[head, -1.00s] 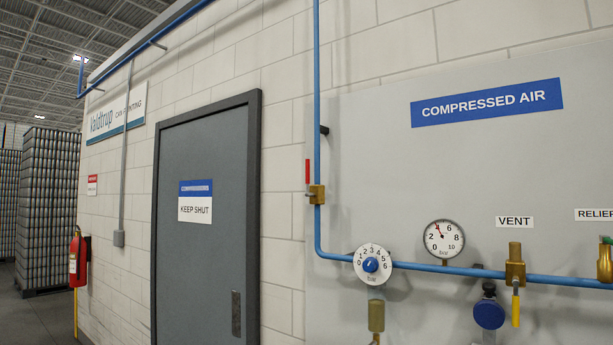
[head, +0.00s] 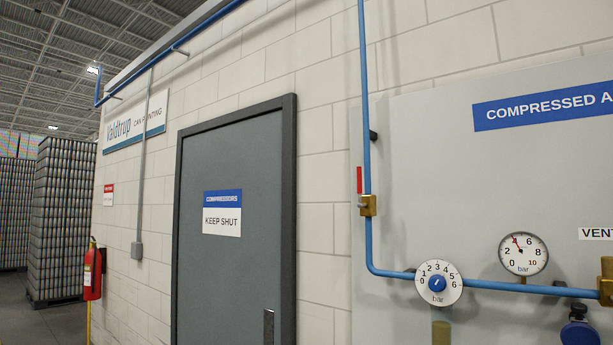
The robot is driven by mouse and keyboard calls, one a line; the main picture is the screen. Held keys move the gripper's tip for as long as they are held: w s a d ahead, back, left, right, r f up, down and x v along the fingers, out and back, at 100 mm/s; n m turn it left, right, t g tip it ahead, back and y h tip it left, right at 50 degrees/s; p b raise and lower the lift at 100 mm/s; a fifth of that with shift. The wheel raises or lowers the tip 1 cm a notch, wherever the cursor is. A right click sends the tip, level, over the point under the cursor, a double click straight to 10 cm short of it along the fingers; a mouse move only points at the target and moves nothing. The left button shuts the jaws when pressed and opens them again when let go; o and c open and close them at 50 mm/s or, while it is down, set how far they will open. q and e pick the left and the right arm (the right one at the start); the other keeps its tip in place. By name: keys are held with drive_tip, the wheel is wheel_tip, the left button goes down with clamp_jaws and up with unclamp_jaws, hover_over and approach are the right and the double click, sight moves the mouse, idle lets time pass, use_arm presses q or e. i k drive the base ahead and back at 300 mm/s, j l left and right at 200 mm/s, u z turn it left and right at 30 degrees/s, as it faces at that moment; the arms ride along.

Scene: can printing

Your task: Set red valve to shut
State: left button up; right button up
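The red valve handle (head: 359,180) stands upright, in line with the vertical blue pipe (head: 364,120), just to the pipe's left. Its brass body (head: 368,205) sits on the pipe above the bend. Neither of my grippers shows in the head view.
A white dial with a blue knob (head: 437,284) and a pressure gauge (head: 523,254) sit on the horizontal pipe to the right. A grey door (head: 235,255) marked KEEP SHUT is left of the valve. A fire extinguisher (head: 93,270) hangs farther left; stacked can pallets (head: 60,220) stand beyond it.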

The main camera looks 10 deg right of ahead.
sight(360, 204)
drive_tip(key=i+j+u, duration=0.5)
drive_tip(key=u, duration=0.2)
drive_tip(key=i+j+u, duration=0.1)
drive_tip(key=i+u, duration=0.25)
drive_tip(key=i+j+z, duration=0.1)
drive_tip(key=i+z, duration=0.3)
drive_tip(key=i+j+z, duration=0.25)
drive_tip(key=i+z, duration=0.15)
drive_tip(key=i, duration=0.15)
